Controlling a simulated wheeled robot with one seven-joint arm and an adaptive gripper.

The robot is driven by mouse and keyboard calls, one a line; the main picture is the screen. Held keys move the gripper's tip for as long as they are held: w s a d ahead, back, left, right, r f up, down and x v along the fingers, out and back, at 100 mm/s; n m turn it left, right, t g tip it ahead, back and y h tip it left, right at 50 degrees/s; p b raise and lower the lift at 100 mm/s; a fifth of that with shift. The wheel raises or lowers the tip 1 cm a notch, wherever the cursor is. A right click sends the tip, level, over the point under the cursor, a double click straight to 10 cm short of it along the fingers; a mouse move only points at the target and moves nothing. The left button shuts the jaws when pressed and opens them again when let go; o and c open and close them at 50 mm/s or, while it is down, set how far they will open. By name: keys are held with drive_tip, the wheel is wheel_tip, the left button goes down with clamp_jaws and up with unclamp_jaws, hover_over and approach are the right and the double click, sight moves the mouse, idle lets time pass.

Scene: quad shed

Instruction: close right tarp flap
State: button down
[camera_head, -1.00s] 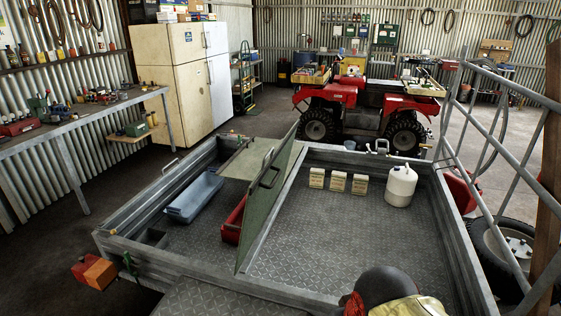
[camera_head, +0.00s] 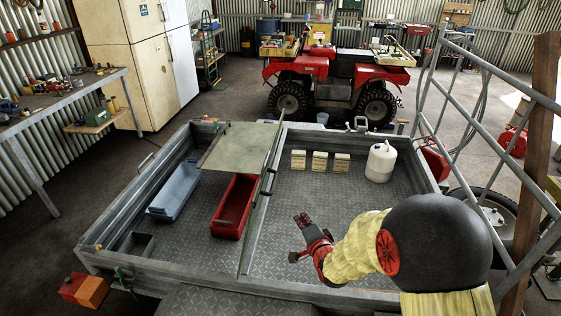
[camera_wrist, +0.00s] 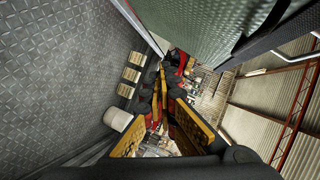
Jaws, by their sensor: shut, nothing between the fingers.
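The right tarp flap (camera_head: 261,205) is a green panel standing up nearly edge-on along the trailer's middle divider, with dark handles on its edge. Its green face fills the upper part of the wrist view (camera_wrist: 195,28). My gripper (camera_head: 298,236) is shut and empty, over the right bay's floor, to the right of the flap and apart from it. In the wrist view my gripper's fingers (camera_wrist: 165,80) point past the flap's lower side. Another green panel (camera_head: 237,147) lies flat over the back of the left bay.
The trailer's right bay holds several small boxes (camera_head: 319,161) and a white jug (camera_head: 381,161). The left bay holds a red tub (camera_head: 236,203) and a blue tub (camera_head: 174,190). A metal ramp frame (camera_head: 490,130) stands at right. A red quad (camera_head: 330,80) is behind.

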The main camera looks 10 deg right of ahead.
wheel_tip(320, 180, up, 12)
drive_tip(key=w+a+m+t+y, duration=0.1)
drive_tip(key=w+m+t, duration=0.2)
drive_tip(key=m+t, duration=0.2)
drive_tip(key=w+a+r+b, duration=0.1)
drive_tip(key=w+a, duration=0.4)
drive_tip(key=w, duration=0.5)
drive_tip(key=shift+r, duration=0.15)
drive_tip(key=shift+a, duration=0.1)
